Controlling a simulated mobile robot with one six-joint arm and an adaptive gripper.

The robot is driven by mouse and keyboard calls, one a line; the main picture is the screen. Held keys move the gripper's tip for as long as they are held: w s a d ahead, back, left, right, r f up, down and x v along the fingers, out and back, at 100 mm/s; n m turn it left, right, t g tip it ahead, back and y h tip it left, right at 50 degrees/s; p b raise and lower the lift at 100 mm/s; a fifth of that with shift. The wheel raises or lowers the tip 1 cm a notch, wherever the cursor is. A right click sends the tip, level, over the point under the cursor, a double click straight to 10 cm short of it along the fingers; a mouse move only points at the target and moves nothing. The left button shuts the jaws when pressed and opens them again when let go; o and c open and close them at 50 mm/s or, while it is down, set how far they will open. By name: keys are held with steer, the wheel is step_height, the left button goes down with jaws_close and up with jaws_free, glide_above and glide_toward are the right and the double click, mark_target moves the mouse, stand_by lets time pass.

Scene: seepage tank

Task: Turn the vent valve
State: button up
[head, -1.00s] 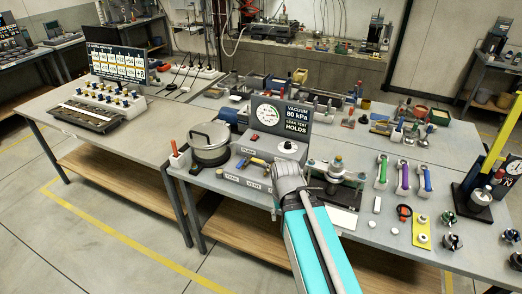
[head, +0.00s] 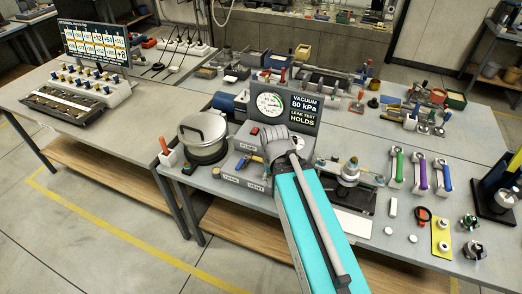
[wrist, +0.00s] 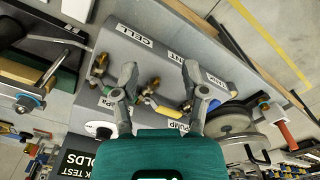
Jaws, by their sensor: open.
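The valve console shows in the head view with TANK and VENT labels (head: 256,187) on its front. In the wrist view the console (wrist: 185,38) carries CELL, VENT and TANK labels. Another brass valve (wrist: 100,65) is at left, near CELL. My gripper (wrist: 158,72) is open, its fingers spread over the console. Whether it touches anything cannot be told. In the head view my arm hides the fingers.
A lidded metal pot (head: 203,133) stands left of the console. A gauge and vacuum display (head: 285,106) rises behind it. A clamp fixture (head: 349,176) is close on the right, with coloured handles (head: 420,173) beyond. The bench's front edge is near.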

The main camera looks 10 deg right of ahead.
mark_target(260, 159)
steer(key=shift+w+a, duration=0.15)
steer(key=shift+w, duration=0.05)
steer(key=shift+o, duration=1.3)
steer(key=shift+r, duration=0.1)
steer(key=shift+o, duration=1.1)
steer(key=shift+w+r, duration=0.15)
steer(key=shift+w, duration=0.15)
steer(key=shift+o, duration=0.6)
steer(key=w+r+m+p, duration=0.3)
steer(key=w+p, duration=0.1)
steer(key=w, duration=0.3)
steer(key=w+r+m+p, duration=0.3)
steer(key=w+r+p, duration=0.1)
steer(key=w, duration=0.3)
steer(key=shift+w+a+r+m, duration=0.3)
steer(key=shift+a, duration=0.05)
steer(key=shift+w, duration=0.3)
steer(key=shift+f, duration=0.1)
step_height(260, 159, down, 14)
steer(key=b, duration=1.3)
steer(key=shift+r+b, duration=0.25)
steer(key=shift+b, duration=0.05)
